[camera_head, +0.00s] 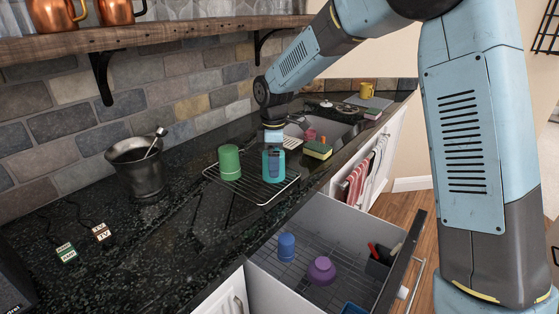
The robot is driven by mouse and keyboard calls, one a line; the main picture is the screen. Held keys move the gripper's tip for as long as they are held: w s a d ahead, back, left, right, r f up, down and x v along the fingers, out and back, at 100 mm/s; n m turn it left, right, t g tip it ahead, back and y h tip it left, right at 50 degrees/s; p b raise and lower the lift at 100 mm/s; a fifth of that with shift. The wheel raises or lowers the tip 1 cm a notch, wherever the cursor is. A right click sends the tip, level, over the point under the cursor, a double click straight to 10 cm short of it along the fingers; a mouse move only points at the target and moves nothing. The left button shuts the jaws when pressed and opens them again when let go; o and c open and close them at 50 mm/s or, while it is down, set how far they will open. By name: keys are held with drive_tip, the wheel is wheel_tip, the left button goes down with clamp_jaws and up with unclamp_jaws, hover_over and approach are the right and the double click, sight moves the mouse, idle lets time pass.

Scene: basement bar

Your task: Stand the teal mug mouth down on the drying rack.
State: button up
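The teal mug (273,175) is at the right part of the wire drying rack (242,191) on the dark counter. My gripper (273,159) points straight down at it, and its lower end overlaps the mug's upper part. The fingers are small and blend with the mug, so I cannot tell whether they grip it. The mug looks upright on its axis, its base end at or just above the wires. Its mouth and handle are not clear from here. A green mug (229,162) stands on the rack to the left, with a closed end up.
An open drawer (333,235) below the rack holds a blue cup (286,246) and a purple cup (321,271). A dark metal bucket (137,170) stands left. A sponge (318,149) and sink lie beyond the rack. A wooden shelf (150,35) hangs above.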

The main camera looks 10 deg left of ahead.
wheel_tip(320, 180, up, 21)
drive_tip(key=shift+f, duration=0.15)
idle(1.0)
